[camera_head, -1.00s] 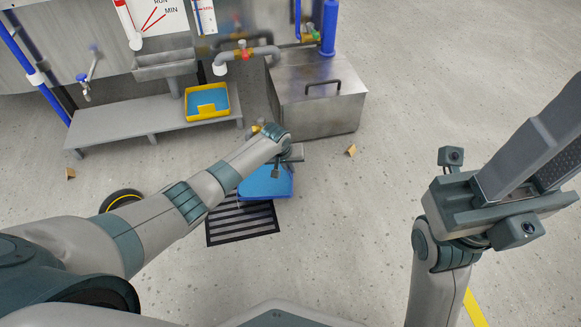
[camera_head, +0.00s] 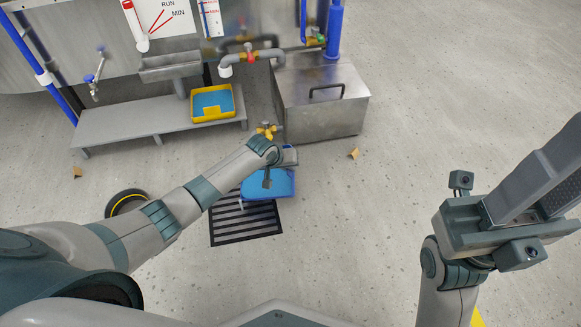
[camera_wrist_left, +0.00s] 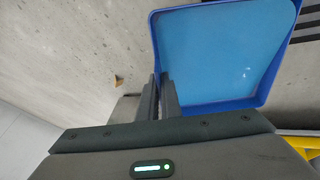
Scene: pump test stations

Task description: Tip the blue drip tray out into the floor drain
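The blue drip tray (camera_head: 268,184) is in the air beside and partly over the far edge of the dark slatted floor drain (camera_head: 245,222). In the left wrist view the tray (camera_wrist_left: 222,50) shows a lighter blue inside with a darker blue rim. Whether liquid is in the tray is hard to tell. My right gripper (camera_head: 545,170) is raised at the right, away from the tray; its fingertips run out of frame.
A grey bench (camera_head: 155,122) carries a yellow tray with blue inside (camera_head: 212,103). A metal tank (camera_head: 320,100) stands behind the blue tray, with a yellow valve (camera_head: 266,130) beside it. A black-and-yellow round thing (camera_head: 125,201) lies left. The floor on the right is mostly clear.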

